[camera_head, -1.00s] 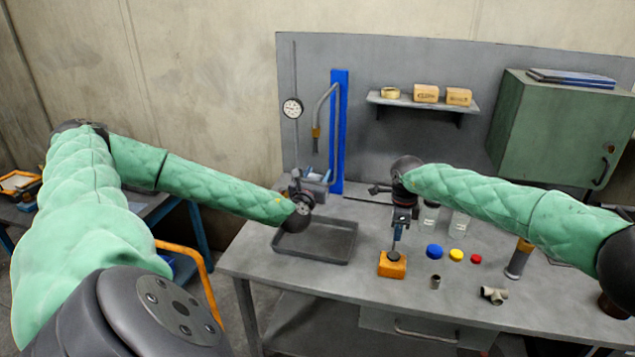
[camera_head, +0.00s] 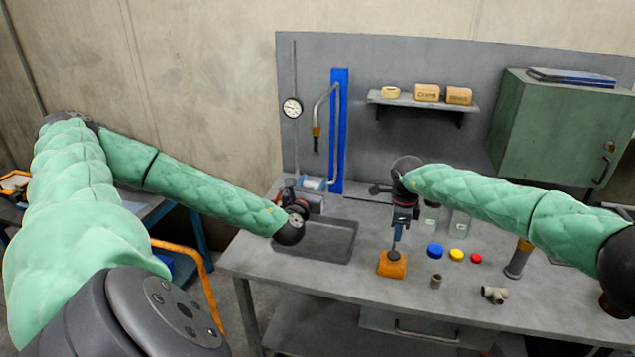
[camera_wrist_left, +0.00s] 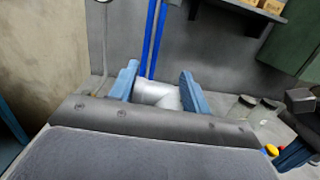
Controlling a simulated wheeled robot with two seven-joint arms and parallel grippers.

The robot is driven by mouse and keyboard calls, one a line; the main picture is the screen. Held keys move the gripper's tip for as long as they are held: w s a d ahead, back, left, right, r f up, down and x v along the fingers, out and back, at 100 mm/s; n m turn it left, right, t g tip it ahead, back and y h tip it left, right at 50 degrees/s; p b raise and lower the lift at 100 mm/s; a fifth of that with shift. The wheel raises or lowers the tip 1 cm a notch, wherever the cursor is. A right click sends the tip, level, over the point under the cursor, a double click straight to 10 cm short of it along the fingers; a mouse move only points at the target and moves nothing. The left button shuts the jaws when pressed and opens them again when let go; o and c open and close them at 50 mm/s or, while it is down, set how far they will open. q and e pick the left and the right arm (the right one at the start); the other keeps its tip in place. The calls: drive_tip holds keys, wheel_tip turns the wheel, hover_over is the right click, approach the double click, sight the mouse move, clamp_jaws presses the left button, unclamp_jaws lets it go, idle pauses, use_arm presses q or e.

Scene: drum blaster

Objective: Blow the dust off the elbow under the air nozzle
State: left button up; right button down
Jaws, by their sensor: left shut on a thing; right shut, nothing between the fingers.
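My left gripper (camera_wrist_left: 161,90) is shut on a pale grey elbow (camera_wrist_left: 158,94), held between its two blue fingers. In the head view this gripper (camera_head: 315,184) is over the back of the dark tray, and its wrist partly hides the elbow. The air nozzle (camera_head: 316,138) hangs from a bent grey pipe above the gripper, with a gap between them. My right gripper (camera_head: 397,238) is shut and empty, pointing down at the dark round top (camera_head: 394,255) of an orange block (camera_head: 392,267). I cannot tell whether it touches.
A dark shallow tray (camera_head: 343,258) lies on the grey bench's left part. Blue (camera_head: 434,251), yellow (camera_head: 456,255) and red (camera_head: 476,258) caps, clear jars and a pipe tee (camera_head: 495,294) are to the right. A blue post (camera_head: 338,120) stands behind the nozzle.

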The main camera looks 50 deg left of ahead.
use_arm(q)
drive_tip(key=shift+r+v, duration=0.1)
drive_tip(key=shift+v, duration=1.15)
drive_tip(key=shift+r+v, duration=0.15)
drive_tip(key=shift+v, duration=1.05)
drive_tip(key=shift+d, duration=0.15)
